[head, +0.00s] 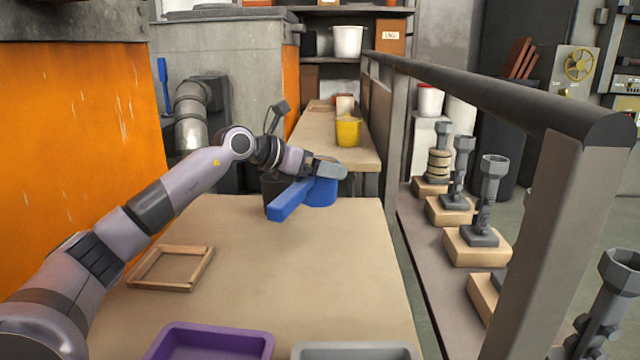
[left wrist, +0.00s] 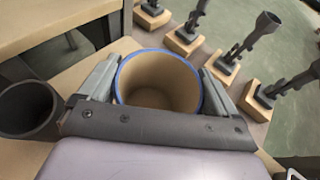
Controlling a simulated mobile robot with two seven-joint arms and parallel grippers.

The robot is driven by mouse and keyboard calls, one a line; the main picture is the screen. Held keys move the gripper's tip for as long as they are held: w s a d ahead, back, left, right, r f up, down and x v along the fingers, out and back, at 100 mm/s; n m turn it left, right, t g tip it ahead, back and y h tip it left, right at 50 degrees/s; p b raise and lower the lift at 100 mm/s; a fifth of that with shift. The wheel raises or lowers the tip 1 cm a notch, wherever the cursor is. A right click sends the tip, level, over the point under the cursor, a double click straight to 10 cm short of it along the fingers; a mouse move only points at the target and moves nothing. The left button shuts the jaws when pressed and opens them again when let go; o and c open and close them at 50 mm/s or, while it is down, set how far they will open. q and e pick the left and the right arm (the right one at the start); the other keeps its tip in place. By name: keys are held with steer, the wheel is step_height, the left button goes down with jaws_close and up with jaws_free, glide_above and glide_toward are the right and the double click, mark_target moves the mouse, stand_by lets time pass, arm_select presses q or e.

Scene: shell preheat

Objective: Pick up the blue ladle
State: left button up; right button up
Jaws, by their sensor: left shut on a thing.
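The blue ladle (head: 290,201) is at the far edge of the near table, its flat handle pointing toward the lower left and its round cup at the right. My left gripper (head: 330,171) is at the cup's top and shut on it. In the left wrist view the cup (left wrist: 158,82) shows a blue rim and a tan inside, with a finger of the left gripper (left wrist: 155,90) on each side. I cannot tell whether the cup touches the table. The gripper hides part of the cup in the head view. My right gripper is not in view.
A dark round container (left wrist: 28,108) stands close beside the cup. A wooden frame (head: 172,268), a purple tray (head: 210,332) and a grey tray (head: 352,351) lie on the near table (head: 310,275). A grey railing (head: 480,92) runs along the right. A yellow pot (head: 348,133) stands farther back.

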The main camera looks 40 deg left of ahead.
arm_select(q)
step_height(320, 180, up, 11)
steer(key=p, duration=0.3)
steer(key=shift+f, duration=0.2)
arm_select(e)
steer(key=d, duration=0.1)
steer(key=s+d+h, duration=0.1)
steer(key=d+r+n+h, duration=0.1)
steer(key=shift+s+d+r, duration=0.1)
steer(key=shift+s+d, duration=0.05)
